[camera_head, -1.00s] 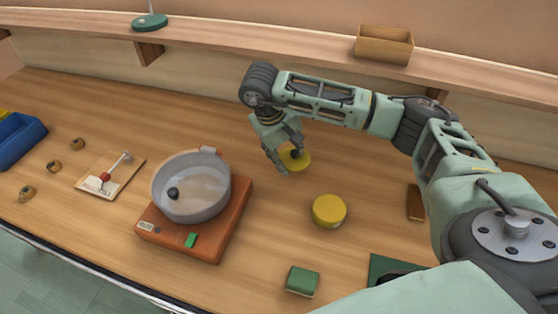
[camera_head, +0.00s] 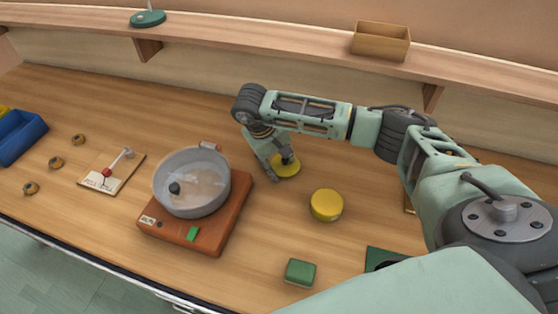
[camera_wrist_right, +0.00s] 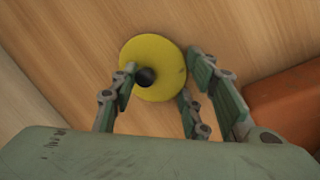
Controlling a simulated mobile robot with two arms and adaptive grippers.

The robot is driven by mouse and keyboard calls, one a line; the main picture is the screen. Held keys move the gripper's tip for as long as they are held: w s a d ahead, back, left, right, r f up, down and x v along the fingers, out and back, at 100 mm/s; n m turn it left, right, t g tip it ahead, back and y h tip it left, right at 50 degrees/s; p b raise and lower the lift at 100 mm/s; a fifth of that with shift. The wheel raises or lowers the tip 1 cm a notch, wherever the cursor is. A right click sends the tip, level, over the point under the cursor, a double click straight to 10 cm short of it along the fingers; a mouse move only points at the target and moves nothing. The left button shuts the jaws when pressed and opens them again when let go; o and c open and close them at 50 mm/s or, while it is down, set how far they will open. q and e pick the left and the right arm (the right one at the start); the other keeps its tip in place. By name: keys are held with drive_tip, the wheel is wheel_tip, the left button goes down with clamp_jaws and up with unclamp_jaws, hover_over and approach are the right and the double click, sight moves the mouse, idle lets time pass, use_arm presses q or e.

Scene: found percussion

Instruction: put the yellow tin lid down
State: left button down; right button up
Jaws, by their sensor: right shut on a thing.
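The yellow tin lid (camera_head: 288,170) is a flat yellow disc with a black knob, behind the middle of the bench. It also shows in the right wrist view (camera_wrist_right: 160,55), with its knob between the fingers. My right gripper (camera_head: 280,172) is shut on the lid, reaching down to it from above. The lid is low over the wood; I cannot tell whether it touches. The gripper hides part of it in the head view. My left gripper is not in view.
A round yellow tin (camera_head: 326,204) stands in front of the lid. A pan (camera_head: 203,203) sits on an orange base (camera_head: 225,222) to the left. A green block (camera_head: 300,273) lies near the front. Bare wood surrounds the lid. A shelf (camera_head: 290,48) runs behind.

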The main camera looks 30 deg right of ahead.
drive_tip(key=shift+s+f+b, duration=0.1)
drive_tip(key=shift+f+b, duration=0.2)
drive_tip(key=shift+f, duration=0.05)
drive_tip(key=o, duration=0.5)
drive_tip(key=shift+c, duration=0.2)
drive_tip(key=o, duration=0.5)
drive_tip(key=shift+f, duration=0.15)
drive_tip(key=shift+c, duration=0.2)
